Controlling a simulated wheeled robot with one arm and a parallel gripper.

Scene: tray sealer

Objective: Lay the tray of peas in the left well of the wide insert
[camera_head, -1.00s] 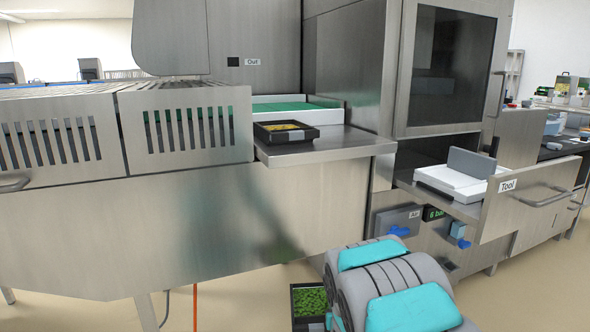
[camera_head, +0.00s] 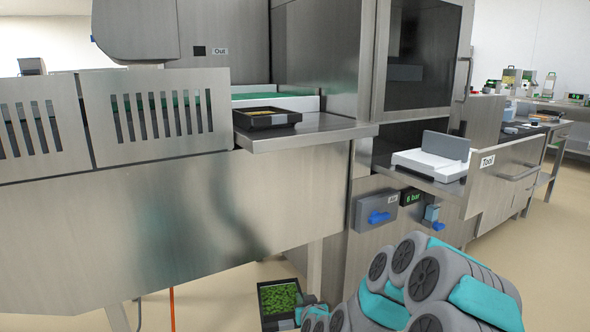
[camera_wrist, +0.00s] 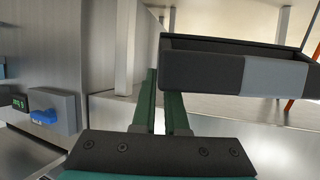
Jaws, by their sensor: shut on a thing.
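The tray of peas (camera_head: 276,322), black with green peas in it, is low at the bottom centre of the head view, held above the floor. My gripper (camera_head: 306,311) is at its right side, partly hidden by my arm. In the wrist view my gripper (camera_wrist: 161,78) has its green fingers at the end of the black tray (camera_wrist: 205,71), which has a grey panel on its wall. The gripper is shut on the tray. I cannot make out a wide insert or its left well in either view.
A black tray with yellow contents (camera_head: 266,119) sits on the steel outfeed shelf (camera_head: 320,133). A blue-handled air valve (camera_head: 377,212) is on the machine front. Floor at right is clear.

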